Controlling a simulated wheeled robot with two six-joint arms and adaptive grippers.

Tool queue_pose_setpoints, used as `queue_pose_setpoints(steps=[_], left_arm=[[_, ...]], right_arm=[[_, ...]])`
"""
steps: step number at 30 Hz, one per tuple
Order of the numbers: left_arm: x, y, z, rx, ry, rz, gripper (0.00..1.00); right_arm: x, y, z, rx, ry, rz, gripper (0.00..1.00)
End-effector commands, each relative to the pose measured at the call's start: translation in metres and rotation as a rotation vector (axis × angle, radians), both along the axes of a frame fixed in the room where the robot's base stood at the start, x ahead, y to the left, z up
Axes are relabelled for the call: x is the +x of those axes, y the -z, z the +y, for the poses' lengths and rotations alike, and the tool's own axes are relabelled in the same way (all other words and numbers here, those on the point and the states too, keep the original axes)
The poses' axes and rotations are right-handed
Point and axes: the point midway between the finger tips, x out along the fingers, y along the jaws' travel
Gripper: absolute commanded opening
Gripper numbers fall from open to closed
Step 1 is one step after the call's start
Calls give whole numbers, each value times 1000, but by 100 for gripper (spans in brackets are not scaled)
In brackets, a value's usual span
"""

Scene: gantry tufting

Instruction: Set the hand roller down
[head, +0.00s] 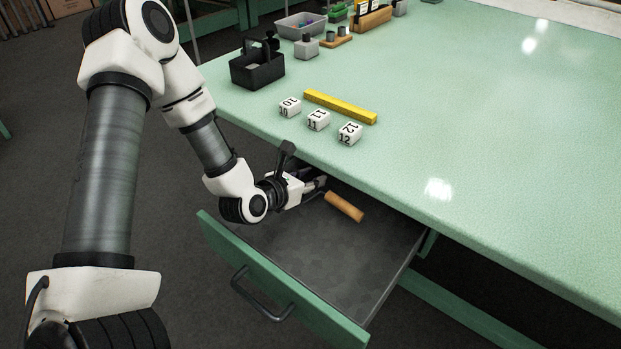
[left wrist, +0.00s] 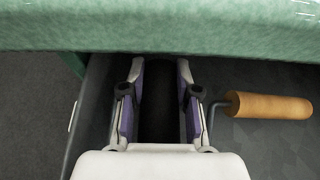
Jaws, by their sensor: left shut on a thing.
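The hand roller (head: 343,206) has a tan wooden handle, a bent metal rod and a dark roller. In the left wrist view its handle (left wrist: 268,106) sticks out to the right, and the dark roller lies between the fingers. My left gripper (head: 319,183) is shut on the roller, inside the outline of the open drawer (head: 338,268), close to the table's front edge. I cannot tell whether the roller touches the drawer floor. My right gripper is not in view.
The green table (head: 480,130) overhangs the drawer's back. Three numbered white blocks (head: 318,120) and a yellow bar (head: 340,106) lie near its edge. A black caddy (head: 257,72) stands farther back. The drawer floor around the roller is bare.

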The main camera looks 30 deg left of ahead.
Motion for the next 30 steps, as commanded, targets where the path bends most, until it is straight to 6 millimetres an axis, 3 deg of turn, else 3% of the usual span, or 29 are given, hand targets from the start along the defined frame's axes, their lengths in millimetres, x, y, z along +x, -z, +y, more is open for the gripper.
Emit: queue_pose_setpoints(steps=[13, 14, 15, 16, 25, 30], left_arm=[[0, 9, 0, 0, 0, 0, 0], [0, 9, 0, 0, 0, 0, 38], [0, 9, 0, 0, 0, 0, 52], [0, 9, 0, 0, 0, 0, 56], [0, 7, 0, 0, 0, 0, 56], [-3, -11, 1, -3, -1, 2, 56]], right_arm=[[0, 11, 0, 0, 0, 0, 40], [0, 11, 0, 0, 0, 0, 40], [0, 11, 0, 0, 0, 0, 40], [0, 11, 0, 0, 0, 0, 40], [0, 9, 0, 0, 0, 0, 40], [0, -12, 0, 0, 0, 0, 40]])
